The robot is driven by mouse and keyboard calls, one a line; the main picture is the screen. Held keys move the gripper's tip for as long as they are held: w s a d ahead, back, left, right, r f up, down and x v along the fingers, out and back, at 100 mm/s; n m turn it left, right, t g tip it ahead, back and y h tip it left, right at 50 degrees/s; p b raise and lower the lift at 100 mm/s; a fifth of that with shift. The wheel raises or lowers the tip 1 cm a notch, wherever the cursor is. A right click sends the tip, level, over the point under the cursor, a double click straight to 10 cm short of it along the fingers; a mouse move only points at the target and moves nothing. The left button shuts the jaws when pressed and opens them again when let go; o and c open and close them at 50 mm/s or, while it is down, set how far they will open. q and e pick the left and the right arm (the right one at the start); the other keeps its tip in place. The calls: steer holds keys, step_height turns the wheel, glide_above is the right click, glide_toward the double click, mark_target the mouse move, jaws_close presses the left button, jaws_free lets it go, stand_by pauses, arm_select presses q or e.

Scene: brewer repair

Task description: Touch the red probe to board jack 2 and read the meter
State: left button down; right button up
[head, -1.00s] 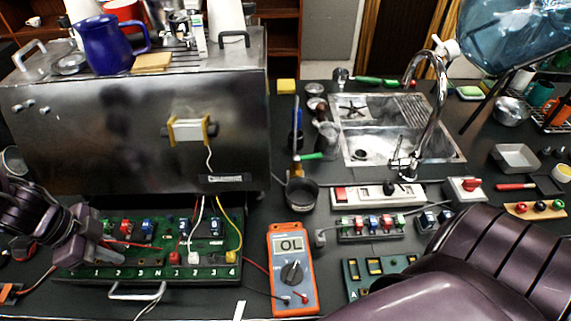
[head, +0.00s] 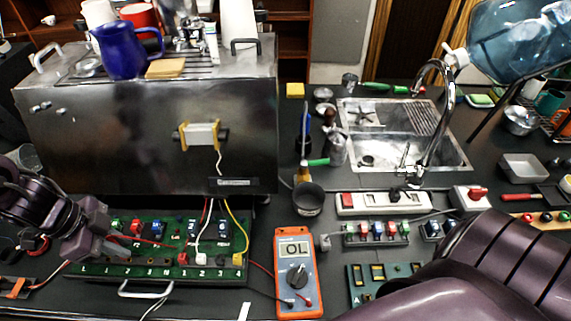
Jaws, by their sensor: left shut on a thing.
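The green board (head: 150,271) sits in a dark tray at the lower left, with numbered labels along its front edge. My left gripper (head: 97,246) is over the board's left end, shut on what seems to be the red probe; its jaws hide most of it. A thin red line (head: 150,242) runs right from the jaws across the board. I cannot tell whether the probe tip touches a jack. The orange meter (head: 295,272) lies right of the board, and its display appears to read OL. My right arm fills the lower right; its gripper is out of view.
The steel brewer (head: 100,135) stands behind the board, with white and yellow wires hanging to it. A power strip (head: 385,202), a small component rack (head: 375,233) and a sink (head: 400,135) are to the right. A dark metal cup (head: 307,198) stands behind the meter.

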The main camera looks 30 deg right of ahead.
mark_target(112, 238)
arm_select(q)
steer(key=shift+r+p, duration=1.1)
steer(key=shift+r, duration=0.45)
